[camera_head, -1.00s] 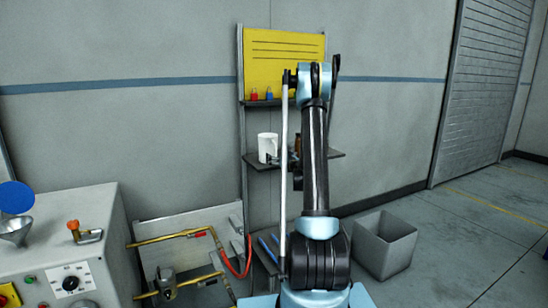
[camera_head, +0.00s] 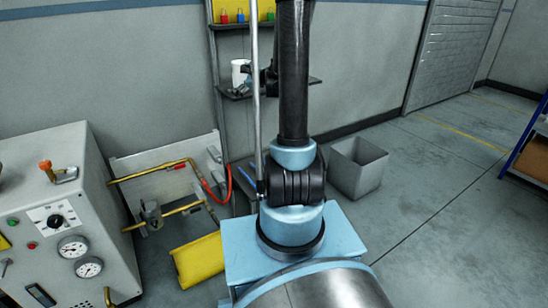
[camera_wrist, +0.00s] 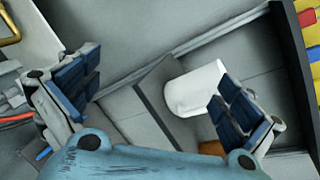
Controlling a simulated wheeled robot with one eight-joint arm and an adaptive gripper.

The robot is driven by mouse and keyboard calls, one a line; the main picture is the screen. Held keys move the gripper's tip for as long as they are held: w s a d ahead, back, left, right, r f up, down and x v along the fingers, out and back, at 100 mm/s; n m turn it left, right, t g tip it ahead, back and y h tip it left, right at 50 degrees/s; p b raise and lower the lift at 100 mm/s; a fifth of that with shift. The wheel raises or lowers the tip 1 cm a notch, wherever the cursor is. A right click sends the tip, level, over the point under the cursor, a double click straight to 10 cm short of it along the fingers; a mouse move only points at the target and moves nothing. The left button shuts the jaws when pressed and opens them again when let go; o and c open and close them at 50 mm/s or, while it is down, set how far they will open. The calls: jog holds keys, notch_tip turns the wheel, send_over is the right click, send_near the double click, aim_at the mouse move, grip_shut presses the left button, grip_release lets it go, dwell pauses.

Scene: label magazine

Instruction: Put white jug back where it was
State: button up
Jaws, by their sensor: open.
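The white jug (camera_head: 240,72) stands on the dark middle shelf (camera_head: 240,95) of the wall rack in the head view. In the wrist view the white jug (camera_wrist: 190,92) is close to my right-hand finger, which covers part of it. My gripper (camera_wrist: 157,78) is open, with its two blue-padded fingers wide apart. The jug shows between them, nearer the right one; I cannot tell if they touch. In the head view my gripper is beside the jug, partly hidden by my arm. The jug's handle cannot be made out.
Coloured padlocks (camera_head: 240,17) sit on the shelf above. A brownish item (camera_wrist: 212,148) is partly hidden near the right finger. A grey bin (camera_head: 358,167) stands right on the floor. A control cabinet (camera_head: 65,215), brass pipes (camera_head: 155,172) and a yellow box (camera_head: 198,260) are left.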

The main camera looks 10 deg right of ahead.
jog(key=s+a+f+n+g+h, duration=0.1)
jog(key=s+a+n+g, duration=0.15)
jog(key=s+n, duration=0.65)
jog(key=s+a+f+n+g+h, duration=0.1)
jog(key=s+a+n+g, duration=0.15)
jog(key=s, duration=1.15)
jog(key=s+d+f+n+g+h, duration=0.1)
jog(key=s+d+f+n+h, duration=0.1)
jog(key=s, duration=0.6)
jog(key=s+d+f+n+g+h, duration=0.2)
jog(key=s+d+f+n, duration=0.2)
jog(key=s, duration=0.5)
jog(key=s+d+f+n+g+h, duration=0.1)
jog(key=s+d+f+n+g, duration=0.1)
jog(key=s, duration=0.6)
jog(key=shift+s+d+f+n+h, duration=0.2)
jog(key=shift+d+f+n+h, duration=0.3)
jog(key=shift+n, duration=0.55)
jog(key=shift+d+f, duration=0.1)
